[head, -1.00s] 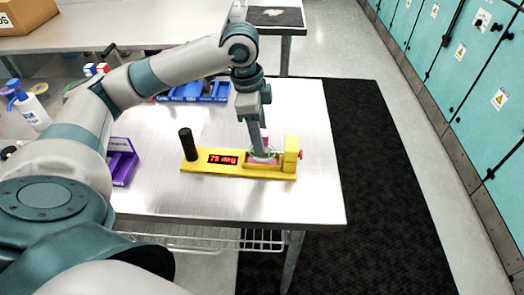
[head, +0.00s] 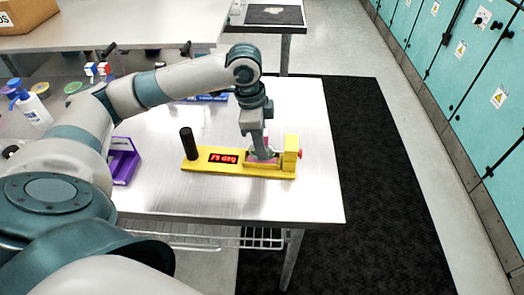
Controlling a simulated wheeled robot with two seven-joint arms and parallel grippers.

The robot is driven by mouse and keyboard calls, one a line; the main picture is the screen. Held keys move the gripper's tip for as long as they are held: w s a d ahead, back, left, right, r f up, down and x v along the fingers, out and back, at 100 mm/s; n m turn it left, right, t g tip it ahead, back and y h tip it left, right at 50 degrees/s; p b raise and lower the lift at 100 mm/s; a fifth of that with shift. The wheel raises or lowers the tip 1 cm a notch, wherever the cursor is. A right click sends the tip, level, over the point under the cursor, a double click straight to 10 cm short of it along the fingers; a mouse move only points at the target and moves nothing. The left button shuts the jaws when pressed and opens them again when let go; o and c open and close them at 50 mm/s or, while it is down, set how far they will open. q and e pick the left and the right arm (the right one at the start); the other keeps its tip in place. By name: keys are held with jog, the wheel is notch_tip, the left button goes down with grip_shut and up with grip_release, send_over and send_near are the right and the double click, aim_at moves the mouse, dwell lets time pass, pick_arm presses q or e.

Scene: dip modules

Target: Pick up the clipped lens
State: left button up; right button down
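A yellow fixture (head: 197,164) with a black upright handle (head: 187,143) and a red-lit display (head: 223,158) stands on the steel table. My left gripper (head: 264,153) points down into the pink-floored recess beside that block. Its fingers look close together, but their grip is too small to judge. The lens cannot be made out clearly; the fingers cover the place where a pale round rim showed before. My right gripper is not in view.
A purple holder (head: 122,163) sits at the table's left side. A blue holder (head: 205,98) lies behind, partly covered by my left arm. A white pump bottle (head: 31,106) stands at far left. The table's front and right are clear.

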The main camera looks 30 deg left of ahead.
pick_arm(q)
grip_shut()
notch_tip(320, 180, up, 10)
jog(key=shift+b, duration=0.7)
jog(key=shift+d, duration=0.1)
